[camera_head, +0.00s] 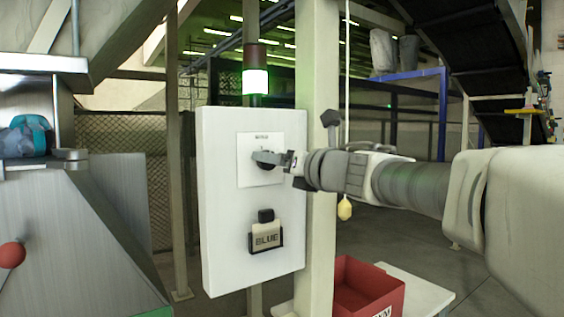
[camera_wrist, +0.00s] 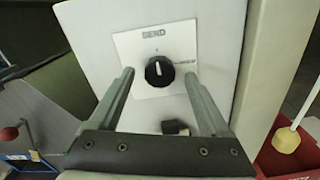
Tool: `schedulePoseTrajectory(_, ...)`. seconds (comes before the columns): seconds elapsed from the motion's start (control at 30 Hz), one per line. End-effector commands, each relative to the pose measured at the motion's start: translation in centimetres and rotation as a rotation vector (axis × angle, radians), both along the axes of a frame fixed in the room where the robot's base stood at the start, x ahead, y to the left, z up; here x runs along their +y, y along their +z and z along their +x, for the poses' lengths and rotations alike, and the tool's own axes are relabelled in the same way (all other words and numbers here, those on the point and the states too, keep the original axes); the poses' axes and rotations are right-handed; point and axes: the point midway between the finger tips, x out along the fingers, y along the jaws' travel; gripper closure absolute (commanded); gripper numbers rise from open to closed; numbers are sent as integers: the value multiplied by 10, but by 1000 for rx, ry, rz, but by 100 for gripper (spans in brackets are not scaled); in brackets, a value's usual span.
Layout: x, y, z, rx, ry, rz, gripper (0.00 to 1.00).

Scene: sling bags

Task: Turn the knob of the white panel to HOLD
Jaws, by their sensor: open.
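The white panel (camera_head: 225,210) stands upright in the middle of the head view, with a paler square plate (camera_head: 245,178) on its upper part. In the wrist view the round black knob (camera_wrist: 159,71) sits on that plate (camera_wrist: 130,45). Its white mark points roughly up, towards a word at the top that looks like SEND. A smaller word right of the knob is too faint to read. My gripper (camera_wrist: 159,76) is open, with one finger on each side of the knob and gaps between. In the head view my gripper (camera_head: 268,158) largely hides the knob.
A yellow pull handle (camera_head: 345,208) hangs on a cord beyond the post. A red bin (camera_head: 366,288) is lower right. A grey metal machine (camera_head: 100,220) stands left.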

Motion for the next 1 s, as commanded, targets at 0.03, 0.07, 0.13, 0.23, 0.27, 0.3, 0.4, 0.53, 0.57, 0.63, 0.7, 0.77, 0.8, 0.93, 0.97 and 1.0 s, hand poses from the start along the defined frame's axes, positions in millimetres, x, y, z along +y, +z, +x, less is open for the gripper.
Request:
schedulePoseTrajectory(0.03, 4, 0, 5, 1, 1, 0, 19)
schedulePoseTrajectory(0.07, 5, 0, 7, 1, 0, -1, 19)
schedulePoseTrajectory(0.13, 8, 0, 11, 0, 0, 0, 19)
schedulePoseTrajectory(0.23, 10, 0, 14, 0, 0, 0, 19)
schedulePoseTrajectory(0.27, 10, 0, 15, 0, 0, 0, 19)
schedulePoseTrajectory(0.3, 10, 0, 15, 0, 0, 0, 19)
schedulePoseTrajectory(0.4, 10, 0, 15, 0, 0, 0, 19)
schedulePoseTrajectory(0.53, 10, 0, 15, 0, 0, 0, 23)
schedulePoseTrajectory(0.57, 10, 0, 15, 0, 0, 0, 28)
schedulePoseTrajectory(0.63, 10, 0, 15, 0, 0, 0, 41)
schedulePoseTrajectory(0.7, 10, 0, 15, 0, 0, 0, 53)
schedulePoseTrajectory(0.77, 10, 0, 15, 0, 0, 0, 64)
schedulePoseTrajectory(0.8, 10, 0, 15, 0, 0, 0, 71)
schedulePoseTrajectory(0.93, 10, 0, 15, 0, 0, 0, 95)
schedulePoseTrajectory(0.97, 10, 0, 15, 0, 0, 0, 100)
schedulePoseTrajectory(1.0, 10, 0, 15, 0, 0, 0, 100)
